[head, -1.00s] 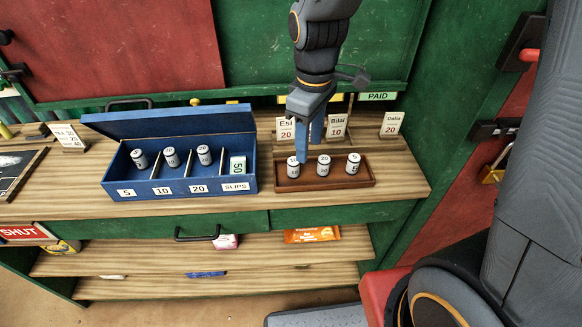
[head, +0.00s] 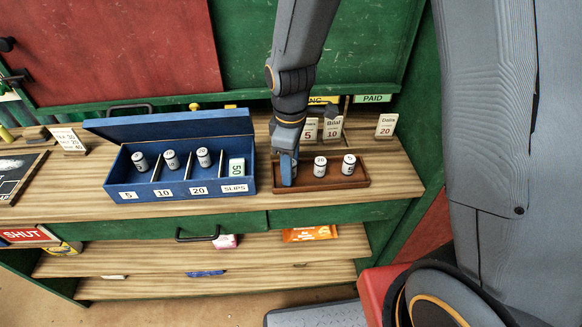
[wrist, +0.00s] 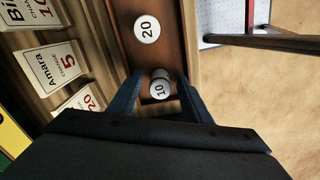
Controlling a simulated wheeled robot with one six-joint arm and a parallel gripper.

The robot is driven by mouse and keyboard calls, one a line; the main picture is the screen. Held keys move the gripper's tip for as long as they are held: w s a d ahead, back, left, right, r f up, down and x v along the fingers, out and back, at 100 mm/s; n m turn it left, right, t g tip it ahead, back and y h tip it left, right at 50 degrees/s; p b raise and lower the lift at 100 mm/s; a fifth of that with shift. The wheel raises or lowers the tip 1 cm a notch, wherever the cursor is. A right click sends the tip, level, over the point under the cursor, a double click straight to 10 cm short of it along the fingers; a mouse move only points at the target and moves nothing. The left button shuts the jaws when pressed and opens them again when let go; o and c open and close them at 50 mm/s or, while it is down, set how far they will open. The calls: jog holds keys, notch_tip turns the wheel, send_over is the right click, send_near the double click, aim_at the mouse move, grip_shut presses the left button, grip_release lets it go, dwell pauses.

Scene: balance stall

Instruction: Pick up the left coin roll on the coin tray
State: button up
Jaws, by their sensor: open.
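The brown wooden coin tray (head: 330,186) stands on the counter to the right of the blue cash box. The left coin roll, white-topped and marked 10, is hidden behind my gripper (head: 288,172) in the head view. In the wrist view this roll (wrist: 160,88) stands between the two blue fingers of my gripper (wrist: 158,97). The fingers are open on either side of it, and I cannot tell whether either touches it. The middle roll (head: 320,168), marked 20, also shows in the wrist view (wrist: 147,30). The right roll (head: 348,165) stands beyond it.
The blue cash box (head: 150,190), lid open, holds several rolls and a slip close to the left of my gripper. Name cards (head: 332,129) stand behind the tray; the Amara card (wrist: 53,68) is near my gripper. A lower shelf (head: 130,262) lies below the counter.

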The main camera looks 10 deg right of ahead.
jog(key=shift+f, duration=0.1)
grip_shut()
dwell(0.4)
